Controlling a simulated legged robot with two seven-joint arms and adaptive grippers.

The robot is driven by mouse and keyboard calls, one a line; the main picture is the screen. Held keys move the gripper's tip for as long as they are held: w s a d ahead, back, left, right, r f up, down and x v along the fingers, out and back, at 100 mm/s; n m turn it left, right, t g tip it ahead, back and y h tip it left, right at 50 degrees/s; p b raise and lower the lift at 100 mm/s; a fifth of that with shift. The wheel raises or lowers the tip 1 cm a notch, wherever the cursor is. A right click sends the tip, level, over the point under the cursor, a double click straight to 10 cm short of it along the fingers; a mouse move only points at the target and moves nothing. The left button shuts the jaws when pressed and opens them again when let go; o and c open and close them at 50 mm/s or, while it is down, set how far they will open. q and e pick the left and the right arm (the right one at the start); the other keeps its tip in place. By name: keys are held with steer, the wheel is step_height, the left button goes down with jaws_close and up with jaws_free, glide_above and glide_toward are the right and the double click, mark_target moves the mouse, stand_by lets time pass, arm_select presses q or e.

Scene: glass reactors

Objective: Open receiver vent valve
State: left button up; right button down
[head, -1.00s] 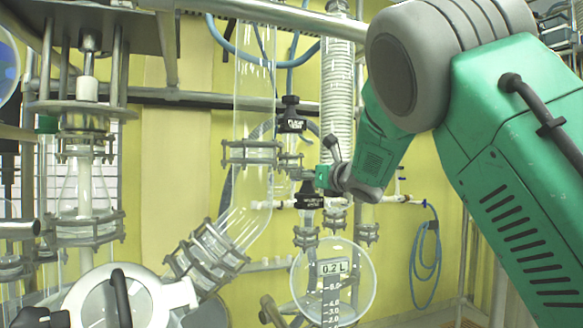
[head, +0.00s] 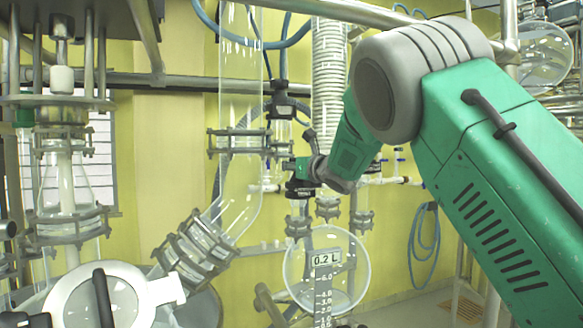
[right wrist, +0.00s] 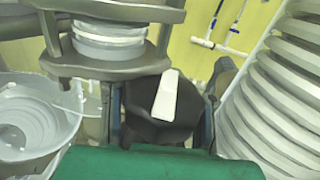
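The receiver (head: 350,285), a round glass flask marked 0.2 L, hangs at the lower middle of the head view. Above it is a black valve (head: 299,188), and a second black valve (head: 286,106) sits higher on the glass line. My right gripper (head: 300,168) is at the lower black valve, reaching in from the right. In the right wrist view, a black valve body with a white handle or label (right wrist: 167,95) lies between my right fingers. The contact is too dark to tell. The frames do not show which valve is the receiver vent valve. My left gripper is not in view.
A glass column (head: 240,80) and a ribbed white hose (head: 329,90) stand close around my right gripper. A white pipe (head: 395,181) with small blue taps runs along the yellow wall. A flanged glass elbow (head: 195,255) is at lower left.

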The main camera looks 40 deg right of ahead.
steer(key=shift+f, duration=0.1)
steer(key=shift+d+f, duration=0.1)
steer(key=shift+d, duration=0.05)
steer(key=shift+b, duration=0.4)
steer(key=n+y+b, duration=0.1)
steer(key=y+b, duration=0.1)
steer(key=shift+a+f+n+y, duration=0.15)
steer(key=shift+a+n+y, duration=0.1)
steer(key=shift+n+y, duration=0.15)
steer(key=shift+s+a+r+n+g+y+b, duration=0.1)
steer(key=shift+a+n+g+y+b, duration=0.2)
steer(key=shift+n+y, duration=0.55)
steer(key=shift+s+a+r+n+g+y+b, duration=0.15)
steer(key=shift+n+g+y, duration=0.3)
steer(key=shift+y, duration=0.7)
steer(key=shift+w+a+f+n+g+y+b, duration=0.1)
steer(key=shift+n+g+y+b, duration=0.15)
steer(key=shift+n+y, duration=0.6)
steer(key=shift+r+y, duration=0.1)
steer(key=shift+y, duration=0.35)
